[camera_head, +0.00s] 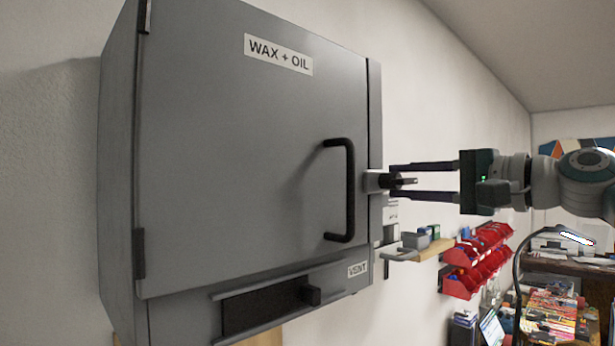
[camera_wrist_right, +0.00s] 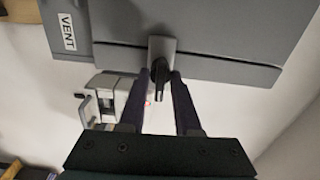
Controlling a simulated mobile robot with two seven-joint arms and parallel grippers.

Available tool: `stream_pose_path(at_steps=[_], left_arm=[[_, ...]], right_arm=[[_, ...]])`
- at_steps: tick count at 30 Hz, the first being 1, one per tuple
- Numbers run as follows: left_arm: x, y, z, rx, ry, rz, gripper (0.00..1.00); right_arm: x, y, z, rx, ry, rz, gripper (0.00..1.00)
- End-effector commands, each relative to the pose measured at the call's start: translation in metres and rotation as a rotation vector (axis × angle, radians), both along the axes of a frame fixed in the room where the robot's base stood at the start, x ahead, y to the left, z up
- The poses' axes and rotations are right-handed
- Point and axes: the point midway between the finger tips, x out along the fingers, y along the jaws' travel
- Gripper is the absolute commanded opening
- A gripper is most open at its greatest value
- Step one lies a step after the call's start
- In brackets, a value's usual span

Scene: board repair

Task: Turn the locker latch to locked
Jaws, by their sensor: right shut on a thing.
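The grey locker (camera_head: 240,150) hangs on the wall, labelled "WAX + OIL", with its door shut and a black handle (camera_head: 349,190). The locker latch (camera_head: 374,181) sticks out at the right edge of the door, its dark lever pointing right. My right gripper (camera_head: 393,181) reaches in from the right and is shut on the latch, with one finger on each side of it. My left gripper is in neither view.
A vent slider (camera_head: 310,295) sits below the door. A small wall shelf (camera_head: 412,246) and red bins (camera_head: 476,262) are below my right gripper. A cluttered bench (camera_head: 555,315) stands at the lower right. The space around my right arm is clear.

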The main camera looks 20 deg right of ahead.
Motion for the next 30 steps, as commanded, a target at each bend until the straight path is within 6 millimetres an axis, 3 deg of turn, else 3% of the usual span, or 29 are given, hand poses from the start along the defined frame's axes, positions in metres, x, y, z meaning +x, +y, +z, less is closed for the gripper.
stream_pose_path(at_steps=[19, 20, 21, 23, 30], left_arm=[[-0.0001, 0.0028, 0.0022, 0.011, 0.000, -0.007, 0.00], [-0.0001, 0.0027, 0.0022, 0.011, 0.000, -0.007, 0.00], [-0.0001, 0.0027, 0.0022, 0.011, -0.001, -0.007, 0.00], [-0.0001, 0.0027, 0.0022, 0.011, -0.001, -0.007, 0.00], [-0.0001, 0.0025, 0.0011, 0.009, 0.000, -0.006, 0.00]], right_arm=[[-0.0001, -0.0016, 0.0006, 0.049, 0.018, -0.004, 0.00], [-0.0001, -0.0016, 0.0006, 0.049, 0.018, -0.004, 0.33], [-0.0001, -0.0015, 0.0005, 0.049, 0.018, -0.004, 0.38], [-0.0001, -0.0013, 0.0004, 0.049, 0.018, -0.003, 0.42], [-0.0007, -0.0011, -0.0007, 0.047, 0.019, -0.002, 0.42]])
